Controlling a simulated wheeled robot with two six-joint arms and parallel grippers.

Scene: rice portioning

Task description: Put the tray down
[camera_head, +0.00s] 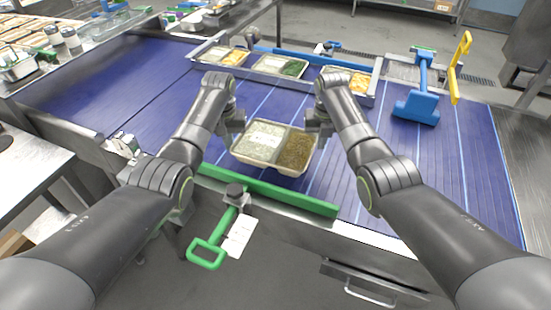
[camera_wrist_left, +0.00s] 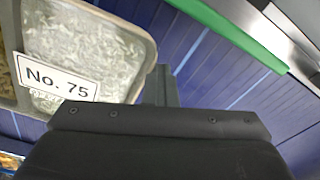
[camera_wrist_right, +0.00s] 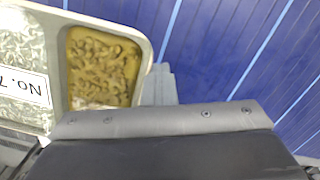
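A two-compartment tray (camera_head: 304,170) is between my two grippers over the near part of the blue belt. Its left compartment holds pale rice-like food with a white label on it, and its right one holds brown food. The label reads "No. 75" in the left wrist view (camera_wrist_left: 62,83). My left gripper (camera_head: 237,124) is shut at the tray's left edge, and my right gripper (camera_head: 318,124) is shut at its right edge. Each wrist view shows the finger ends close together against the rim; their hold is partly hidden. I cannot tell whether the tray's underside touches the belt.
A long metal carrier (camera_head: 195,61) with several filled trays lies across the belt behind. A blue tool (camera_head: 416,108) and a yellow one (camera_head: 460,68) are to the right. A green bar (camera_head: 275,190) runs along the near edge. The belt (camera_head: 110,80) is clear at left.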

